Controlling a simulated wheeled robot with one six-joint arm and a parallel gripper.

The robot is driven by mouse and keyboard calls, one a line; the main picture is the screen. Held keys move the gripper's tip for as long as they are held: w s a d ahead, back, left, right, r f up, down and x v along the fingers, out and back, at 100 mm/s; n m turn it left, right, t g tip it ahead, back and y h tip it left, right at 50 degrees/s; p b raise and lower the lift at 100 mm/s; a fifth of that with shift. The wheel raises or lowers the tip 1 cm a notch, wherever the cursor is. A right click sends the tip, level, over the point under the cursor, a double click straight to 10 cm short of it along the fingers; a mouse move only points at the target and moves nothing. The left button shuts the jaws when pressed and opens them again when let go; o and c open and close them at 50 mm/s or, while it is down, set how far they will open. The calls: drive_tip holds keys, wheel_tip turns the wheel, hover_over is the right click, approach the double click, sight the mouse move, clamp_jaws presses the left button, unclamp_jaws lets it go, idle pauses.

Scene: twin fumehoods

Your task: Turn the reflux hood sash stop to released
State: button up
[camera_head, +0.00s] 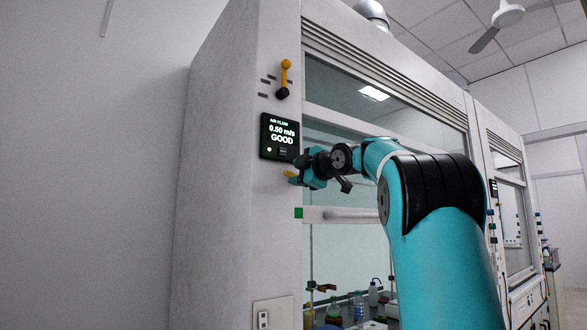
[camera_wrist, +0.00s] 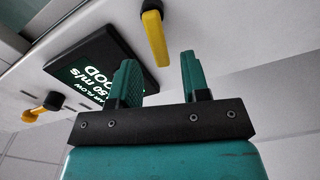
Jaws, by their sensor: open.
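A yellow lever (camera_wrist: 153,38), which looks like the sash stop, is on the pale front post of the near hood. In the head view its yellow end (camera_head: 289,173) shows just below the display, partly hidden by my gripper (camera_head: 299,176). In the wrist view my gripper (camera_wrist: 160,72) is open, with its two green fingers apart and nothing between them. The lever lies just beyond the fingertips, in line with the gap. I cannot tell how far off it is, and no contact shows. The hood sash (camera_head: 340,214) has its lower rail just below my gripper's height.
The airflow display (camera_head: 279,137) reads 0.50 m/s GOOD; it also shows beside my left finger in the wrist view (camera_wrist: 105,75). A second yellow handle (camera_head: 285,76) is above it. Bottles (camera_head: 373,292) stand inside the hood. A second hood (camera_head: 512,220) is at right.

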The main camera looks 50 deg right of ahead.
drive_tip(key=shift+x, duration=1.2)
clamp_jaws()
